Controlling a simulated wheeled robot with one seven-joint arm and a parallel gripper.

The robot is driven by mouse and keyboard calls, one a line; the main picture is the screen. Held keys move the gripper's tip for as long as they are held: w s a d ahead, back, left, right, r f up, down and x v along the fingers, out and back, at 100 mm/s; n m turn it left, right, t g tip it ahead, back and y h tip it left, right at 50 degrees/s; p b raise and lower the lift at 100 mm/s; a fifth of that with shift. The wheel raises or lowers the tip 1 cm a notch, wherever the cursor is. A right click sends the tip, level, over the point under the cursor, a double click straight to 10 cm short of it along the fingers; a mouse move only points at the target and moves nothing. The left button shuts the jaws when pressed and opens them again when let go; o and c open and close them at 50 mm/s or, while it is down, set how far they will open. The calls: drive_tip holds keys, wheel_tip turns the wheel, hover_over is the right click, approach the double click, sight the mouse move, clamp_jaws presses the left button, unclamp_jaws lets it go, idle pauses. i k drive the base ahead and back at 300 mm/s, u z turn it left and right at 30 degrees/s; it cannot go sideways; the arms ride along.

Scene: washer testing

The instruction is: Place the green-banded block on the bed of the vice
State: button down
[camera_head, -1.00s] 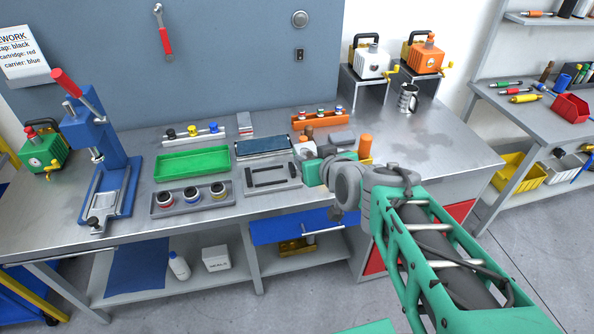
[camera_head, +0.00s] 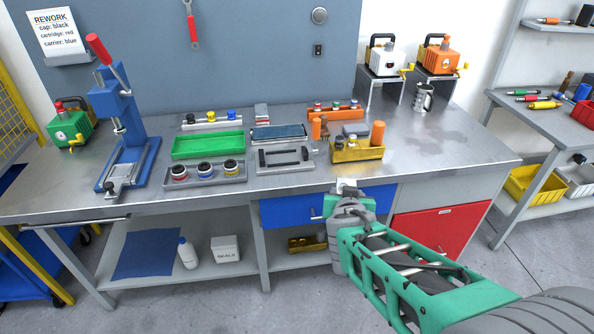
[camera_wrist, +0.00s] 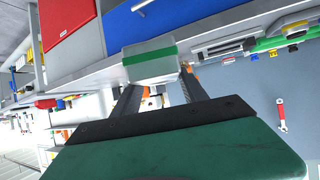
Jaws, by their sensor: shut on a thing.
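The green-banded block (camera_wrist: 152,66), pale grey with a green stripe, is between the fingertips of my gripper (camera_wrist: 158,88) in the wrist view. My gripper (camera_head: 347,190) is shut on it. In the head view the block (camera_head: 346,184) shows as a small pale patch just in front of the bench's front edge, apart from the bench top.
A green tray (camera_head: 207,145), a grey tray with round parts (camera_head: 204,173) and a grey slotted fixture (camera_head: 284,159) lie between the press and my gripper. A yellow bin (camera_head: 358,153) with an orange cylinder stands behind my gripper. The right bench top is mostly clear.

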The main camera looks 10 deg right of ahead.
sight(284, 158)
drive_tip(key=k, duration=0.3)
drive_tip(key=u, duration=1.7)
drive_tip(key=i, duration=1.1)
drive_tip(key=z, duration=0.8)
drive_tip(key=i, duration=1)
